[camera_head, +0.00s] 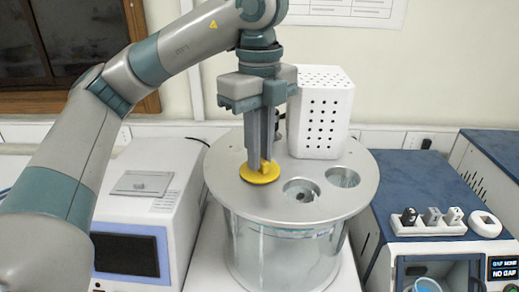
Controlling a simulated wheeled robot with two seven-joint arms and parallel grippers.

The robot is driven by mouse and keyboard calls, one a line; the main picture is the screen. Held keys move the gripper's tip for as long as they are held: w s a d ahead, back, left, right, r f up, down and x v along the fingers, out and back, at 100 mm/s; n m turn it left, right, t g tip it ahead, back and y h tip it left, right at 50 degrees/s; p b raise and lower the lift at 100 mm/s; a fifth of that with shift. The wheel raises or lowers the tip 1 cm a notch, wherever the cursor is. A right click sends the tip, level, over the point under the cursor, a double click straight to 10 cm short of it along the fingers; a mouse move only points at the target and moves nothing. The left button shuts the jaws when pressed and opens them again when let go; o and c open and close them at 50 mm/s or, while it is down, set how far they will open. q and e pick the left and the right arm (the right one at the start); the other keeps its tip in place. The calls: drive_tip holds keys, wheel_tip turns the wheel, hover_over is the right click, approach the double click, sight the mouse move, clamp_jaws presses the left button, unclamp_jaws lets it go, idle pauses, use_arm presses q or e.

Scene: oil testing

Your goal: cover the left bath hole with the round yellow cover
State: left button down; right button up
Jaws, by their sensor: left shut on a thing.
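The round yellow cover (252,176) is at the left part of the bath's round metal top, lying flat on it or just above it; I cannot tell which. My left gripper (259,158) points straight down from above and is shut on the cover's raised yellow handle. The glass-walled bath (283,250) stands below. Two open round holes show to the right of the cover: one near the front middle (301,190) and one farther right (342,177). Whatever is under the cover is hidden. My right gripper is out of view.
A white perforated box (320,112) stands at the back of the bath top. A white instrument (143,205) with a dark screen is at the left. A blue-topped instrument (415,205) with small items on it is at the right.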

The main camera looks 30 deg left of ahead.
use_arm(q)
drive_tip(key=shift+f, duration=0.2)
drive_tip(key=c, duration=2)
unclamp_jaws()
drive_tip(key=shift+c, duration=0.2)
drive_tip(key=shift+r, duration=0.1)
drive_tip(key=shift+r+p, duration=2.1)
drive_tip(key=shift+r, duration=0.85)
wheel_tip(320, 180, up, 5)
drive_tip(key=p, duration=0.3)
